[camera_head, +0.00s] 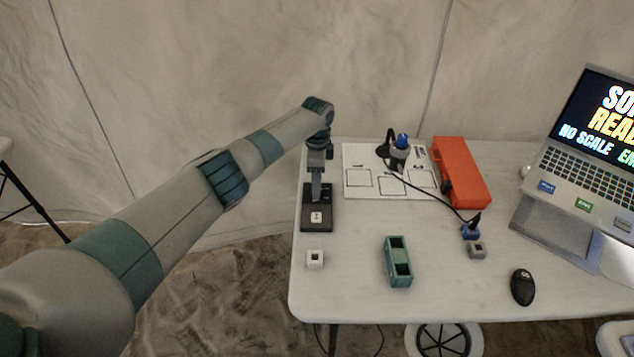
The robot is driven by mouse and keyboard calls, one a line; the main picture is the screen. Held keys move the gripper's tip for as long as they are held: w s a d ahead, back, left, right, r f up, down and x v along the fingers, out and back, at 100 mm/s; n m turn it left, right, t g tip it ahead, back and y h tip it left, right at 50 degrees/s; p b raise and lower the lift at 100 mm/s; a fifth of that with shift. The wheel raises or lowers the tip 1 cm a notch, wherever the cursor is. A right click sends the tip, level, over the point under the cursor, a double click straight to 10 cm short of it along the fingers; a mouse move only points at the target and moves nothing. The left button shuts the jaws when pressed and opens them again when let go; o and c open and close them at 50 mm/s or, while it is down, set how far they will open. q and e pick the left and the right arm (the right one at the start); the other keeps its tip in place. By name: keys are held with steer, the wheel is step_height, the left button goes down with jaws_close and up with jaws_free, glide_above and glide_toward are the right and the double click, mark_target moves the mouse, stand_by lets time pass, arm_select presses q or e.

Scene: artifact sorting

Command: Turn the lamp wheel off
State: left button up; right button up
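My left arm reaches in from the left. Its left gripper (316,192) points down over the black flat device (309,222) at the table's left edge. The device carries a small white square piece (316,217). I cannot tell whether the gripper's fingers are open or shut, or whether they touch the device. A blue-topped lamp-like item (400,150) with dark parts stands on the white marked sheet (360,190), right of the gripper. No wheel is clearly recognisable. My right gripper is not in view.
A teal two-compartment holder (398,276), a white cube-like piece (314,259), a grey piece (477,250) and a black mouse (522,287) lie on the white table (440,300). A laptop (590,160) stands at right. A black cable crosses to a blue item (470,232).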

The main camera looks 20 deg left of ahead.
arm_select(q)
steer(key=shift+f, duration=0.25)
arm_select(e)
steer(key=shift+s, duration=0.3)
arm_select(q)
steer(key=c, duration=1.1)
steer(key=shift+o, duration=0.2)
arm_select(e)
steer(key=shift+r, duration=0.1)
